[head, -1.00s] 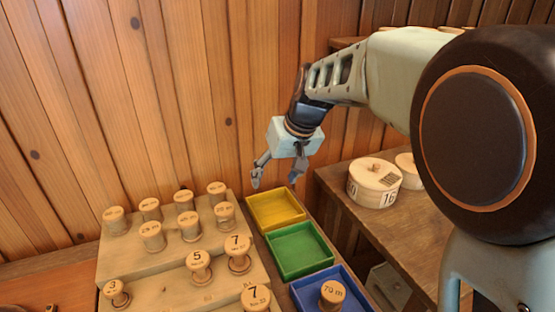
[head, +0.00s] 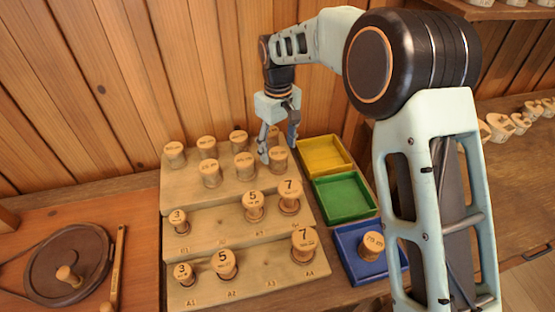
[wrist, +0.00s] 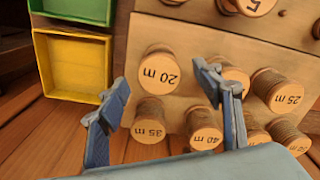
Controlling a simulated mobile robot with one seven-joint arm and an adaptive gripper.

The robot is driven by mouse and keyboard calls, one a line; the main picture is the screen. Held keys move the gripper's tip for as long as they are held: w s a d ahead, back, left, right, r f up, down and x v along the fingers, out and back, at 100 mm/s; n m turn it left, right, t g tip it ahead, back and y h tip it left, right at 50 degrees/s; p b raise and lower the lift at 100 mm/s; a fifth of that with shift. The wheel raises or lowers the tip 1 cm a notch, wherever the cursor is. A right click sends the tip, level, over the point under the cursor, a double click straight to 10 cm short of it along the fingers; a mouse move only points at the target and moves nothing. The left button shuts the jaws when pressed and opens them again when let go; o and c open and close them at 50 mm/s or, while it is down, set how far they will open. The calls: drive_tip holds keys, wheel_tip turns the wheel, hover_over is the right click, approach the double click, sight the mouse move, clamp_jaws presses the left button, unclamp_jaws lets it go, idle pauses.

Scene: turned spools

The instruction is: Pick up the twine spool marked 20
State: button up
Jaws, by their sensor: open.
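The spool marked 20 m (wrist: 160,72) stands upright on the wooden rack in the wrist view, its top label upside down. In the head view it is the spool (head: 278,160) at the right end of the upper step, its label too small to read. My gripper (head: 278,151) is open and empty and hangs over that end of the rack. In the wrist view its fingertips (wrist: 166,90) are spread to either side of the 20 m spool's line, with the spool seen between and beyond them. I cannot tell the height gap.
Spools marked 35 m (wrist: 149,130), 40 m (wrist: 204,140) and 25 m (wrist: 289,97) stand close by. A yellow tray (head: 346,145), a green tray (head: 372,207) and a blue tray (head: 345,268) holding a spool (head: 371,246) lie right of the rack.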

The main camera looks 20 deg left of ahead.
sight(278, 153)
drive_tip(key=shift+f+p, duration=0.3)
drive_tip(key=shift+f, duration=2.5)
drive_tip(key=shift+c, duration=0.4)
drive_tip(key=c, duration=1.2)
drive_tip(key=shift+r, duration=0.1)
